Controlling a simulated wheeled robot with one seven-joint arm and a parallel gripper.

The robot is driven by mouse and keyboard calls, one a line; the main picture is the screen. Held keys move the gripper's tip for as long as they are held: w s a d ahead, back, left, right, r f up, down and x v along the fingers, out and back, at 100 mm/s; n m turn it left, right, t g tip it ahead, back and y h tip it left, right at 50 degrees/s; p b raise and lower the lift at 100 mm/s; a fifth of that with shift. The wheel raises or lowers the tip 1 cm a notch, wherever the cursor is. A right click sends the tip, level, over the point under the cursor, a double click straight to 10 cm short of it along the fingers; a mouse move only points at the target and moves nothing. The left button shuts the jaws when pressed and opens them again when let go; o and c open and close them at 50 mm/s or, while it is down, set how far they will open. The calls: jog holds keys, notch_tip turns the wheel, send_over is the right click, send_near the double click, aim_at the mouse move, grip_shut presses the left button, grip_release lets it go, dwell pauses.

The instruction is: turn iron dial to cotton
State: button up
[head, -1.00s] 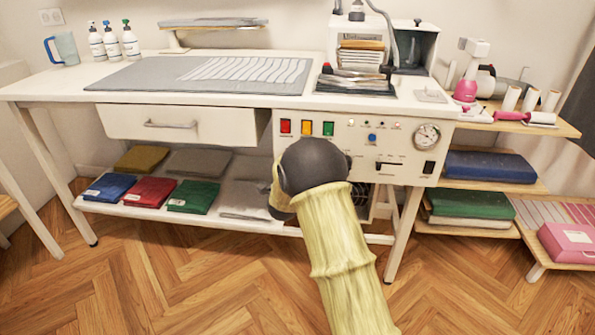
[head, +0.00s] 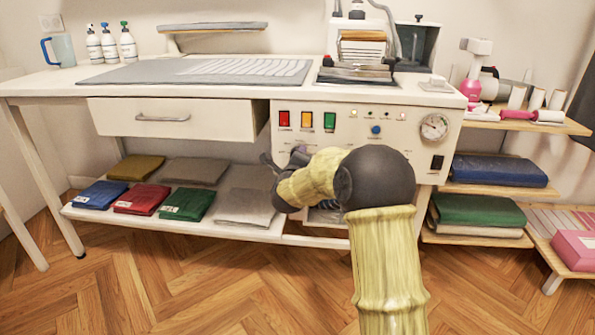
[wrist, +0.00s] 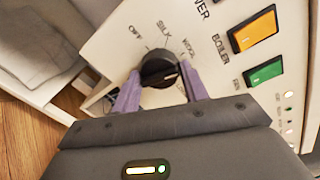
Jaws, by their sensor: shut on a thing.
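The iron dial (wrist: 160,70) is a round black knob on the white control panel (wrist: 115,48). In the wrist view its pale pointer line lies towards the right, past the WOOL label. OFF, SILK and WOOL are readable; a label beyond WOOL is mostly hidden by a finger, so I cannot tell the exact setting. My gripper (wrist: 160,88) is shut on the dial, with one purple finger on each side. In the head view my gripper (head: 288,160) is at the panel's lower left and my arm hides the dial.
Red, yellow and green switches (head: 306,121) sit above my gripper, with a round gauge (head: 434,127) at right. A closed drawer (head: 170,117) is to the left. Folded cloths (head: 145,198) lie on the lower shelf. The wooden floor in front is clear.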

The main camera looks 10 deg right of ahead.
jog(key=shift+m+b, duration=2.9)
jog(key=shift+b, duration=0.6)
jog(key=o, duration=0.9)
jog(key=shift+o, duration=0.2)
jog(key=shift+s+d, duration=0.1)
jog(key=shift+s, duration=0.05)
jog(key=f+p+v, duration=0.1)
jog(key=p+v, duration=0.3)
jog(key=v, duration=1.3)
jog(key=shift+r+p, duration=0.25)
jog(key=shift+p, duration=0.15)
